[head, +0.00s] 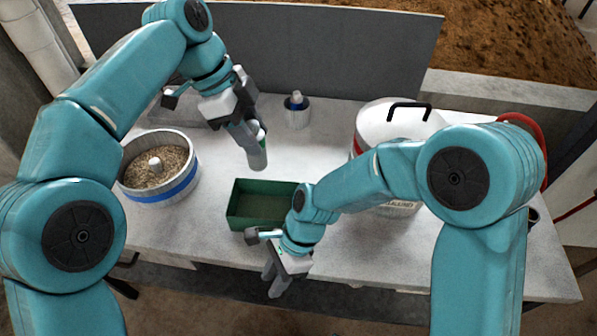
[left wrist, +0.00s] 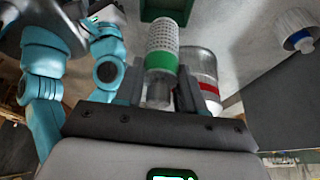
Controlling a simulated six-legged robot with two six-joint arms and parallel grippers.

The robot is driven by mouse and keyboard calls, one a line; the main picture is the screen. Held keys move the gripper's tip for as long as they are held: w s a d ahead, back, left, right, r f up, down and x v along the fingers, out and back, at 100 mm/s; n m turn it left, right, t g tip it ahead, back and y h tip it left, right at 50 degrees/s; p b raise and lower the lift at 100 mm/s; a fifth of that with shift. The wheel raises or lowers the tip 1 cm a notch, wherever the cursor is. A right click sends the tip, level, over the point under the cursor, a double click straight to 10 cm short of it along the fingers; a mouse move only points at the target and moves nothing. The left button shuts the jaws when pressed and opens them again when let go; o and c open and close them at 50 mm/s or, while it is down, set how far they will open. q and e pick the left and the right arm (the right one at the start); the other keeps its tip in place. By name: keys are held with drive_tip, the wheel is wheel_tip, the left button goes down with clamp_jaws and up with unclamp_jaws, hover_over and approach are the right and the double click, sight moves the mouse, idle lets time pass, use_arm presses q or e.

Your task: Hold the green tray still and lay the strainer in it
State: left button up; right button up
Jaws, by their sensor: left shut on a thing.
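The green tray (head: 238,212) sits on the grey table near its front edge; its inside looks empty. My left gripper (head: 244,122) is shut on the strainer (head: 257,157), a pale cylinder with a green band. It hangs tilted above the table, behind the tray. In the left wrist view the strainer (left wrist: 164,36) shows its perforated wall, held between the fingers (left wrist: 160,92), and a corner of the tray (left wrist: 150,12) shows beyond it. My right gripper (head: 277,281) points down by the table's front edge, in front of the tray; contact with the tray and its finger gap are unclear.
A steel pot (head: 186,184) with a blue band holds grain and a white knob at left. A large white lidded container (head: 372,128) with a red band stands at right, partly behind my right arm. The table between is clear.

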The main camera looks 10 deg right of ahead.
drive_tip(key=w+r+n, duration=0.2)
drive_tip(key=w+r+n+h, duration=0.1)
drive_tip(key=w+n, duration=0.1)
drive_tip(key=w+d+r+n, duration=0.1)
drive_tip(key=w+r, duration=0.1)
drive_tip(key=w, duration=0.1)
drive_tip(key=shift+w+d+r+n+t+h, duration=0.1)
drive_tip(key=shift+r+n+t+h, duration=0.2)
drive_tip(key=shift+r+n, duration=0.1)
drive_tip(key=w+d+r+n+t+h, duration=0.1)
drive_tip(key=w+d+r+n, duration=0.1)
drive_tip(key=w+d+r+n+h, duration=0.1)
drive_tip(key=w+d+r+n, duration=0.1)
drive_tip(key=w+r, duration=0.1)
drive_tip(key=w+d+r+n+t+h, duration=0.1)
drive_tip(key=w+d+r+n, duration=0.1)
drive_tip(key=w+r, duration=0.1)
drive_tip(key=shift+d+r+n+t+h, duration=0.2)
drive_tip(key=shift+n+t+h, duration=0.1)
drive_tip(key=shift+h, duration=0.1)
drive_tip(key=shift+f, duration=0.25)
wheel_tip(320, 180, down, 11)
drive_tip(key=shift+f, duration=0.15)
clamp_jaws()
